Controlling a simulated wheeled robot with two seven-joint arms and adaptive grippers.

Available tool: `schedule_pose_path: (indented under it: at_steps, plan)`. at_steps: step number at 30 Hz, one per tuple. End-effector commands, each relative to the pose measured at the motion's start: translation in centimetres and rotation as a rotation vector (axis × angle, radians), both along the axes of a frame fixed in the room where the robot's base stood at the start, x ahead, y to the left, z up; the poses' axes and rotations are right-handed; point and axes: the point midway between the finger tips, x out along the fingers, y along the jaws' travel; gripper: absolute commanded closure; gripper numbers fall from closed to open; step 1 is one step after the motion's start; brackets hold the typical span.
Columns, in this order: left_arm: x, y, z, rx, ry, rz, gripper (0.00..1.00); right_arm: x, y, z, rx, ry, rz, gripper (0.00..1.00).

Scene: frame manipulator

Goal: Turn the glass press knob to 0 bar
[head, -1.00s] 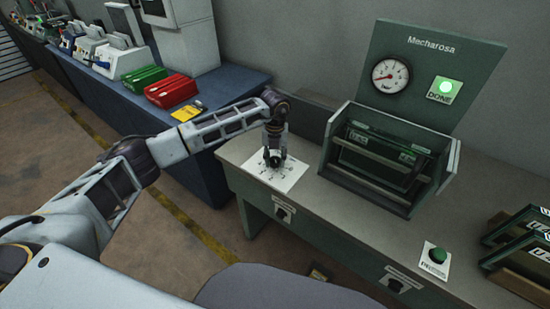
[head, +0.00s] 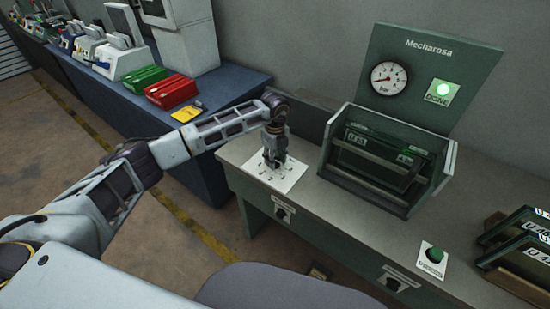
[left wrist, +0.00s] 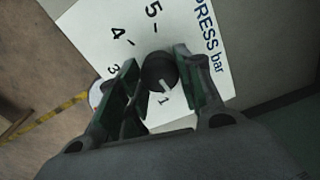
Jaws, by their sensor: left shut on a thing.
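The round black press knob (left wrist: 158,68) sits on a white dial card (left wrist: 100,30) marked "PRESS bar"; 5, 4, 3 and 1 are readable. Its white pointer line points towards the 1. My left gripper (head: 273,158) is upright over the card (head: 288,178) at the bench's left end. In the left wrist view its two fingers (left wrist: 157,72) are either side of the knob, shut on it. In the head view the gripper hides the knob. A round white gauge (head: 389,78) is on the green "Mecharosa" panel; its needle points low, to the left. My right gripper is not in view.
The green press box (head: 440,180) with a dark frame inside stands right of the card. A lit green "DONE" light (head: 443,90) is on the panel. A green button (head: 435,255) and framed panels (head: 515,245) are farther right. The bench between is clear.

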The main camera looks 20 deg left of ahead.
Motion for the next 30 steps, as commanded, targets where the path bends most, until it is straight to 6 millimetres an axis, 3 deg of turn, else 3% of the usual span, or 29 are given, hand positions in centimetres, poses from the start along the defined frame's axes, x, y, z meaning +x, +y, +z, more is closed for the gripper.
schedule_pose_path:
  at_steps: [15, 30]
  plan:
    - [0.1, 0.0, 0.1, 0.0, -0.002, 0.312, 0.88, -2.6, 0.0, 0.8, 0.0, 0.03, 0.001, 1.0]
    - [0.2, 0.1, 0.1, 0.0, -0.002, 0.357, 0.88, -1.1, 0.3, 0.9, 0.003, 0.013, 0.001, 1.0]
